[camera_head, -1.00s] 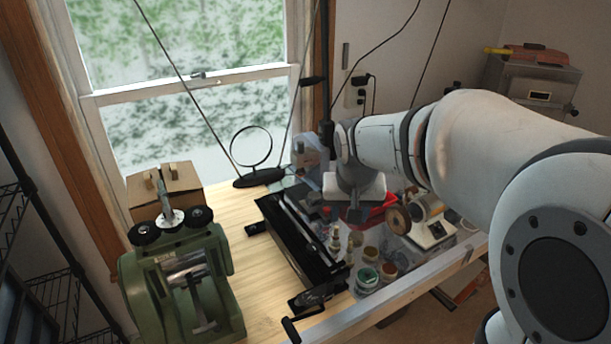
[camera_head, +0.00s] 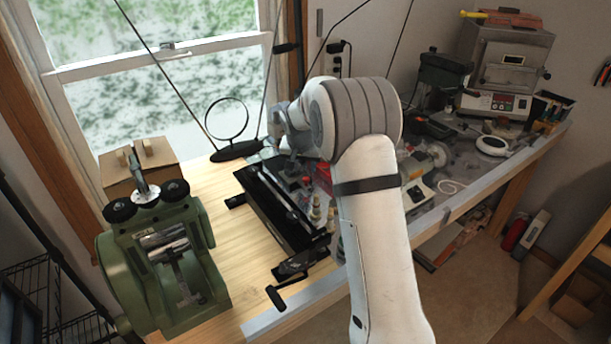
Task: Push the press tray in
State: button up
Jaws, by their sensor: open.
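A green press-like machine with rollers (camera_head: 165,250) stands at the left of the workbench. A narrow metal piece (camera_head: 184,278) lies in its front opening; I cannot tell whether this is the press tray. A long black bench device (camera_head: 285,210) with a crank lies to its right, and no tray can be made out on it for sure. My gripper (camera_head: 291,168) is small in view beyond the black device's far end, pointing down, open. Its fingertips are hard to make out against the dark items behind. It is well apart from the green machine.
A cardboard box (camera_head: 138,163) sits behind the green machine, and a round magnifier (camera_head: 227,120) stands near the window. Small jars and tools crowd the bench right of the black device. A kiln (camera_head: 505,65) stands at the back right. Bare wood (camera_head: 235,255) lies between the two machines.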

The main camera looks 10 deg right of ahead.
aim_at(306, 178)
jog(key=p+x, duration=0.1)
jog(key=x, duration=0.5)
jog(key=shift+w+d+f+p, duration=0.1)
jog(key=shift+f+p, duration=0.2)
jog(key=shift+f, duration=0.1)
jog(key=shift+c, duration=0.4)
grip_shut()
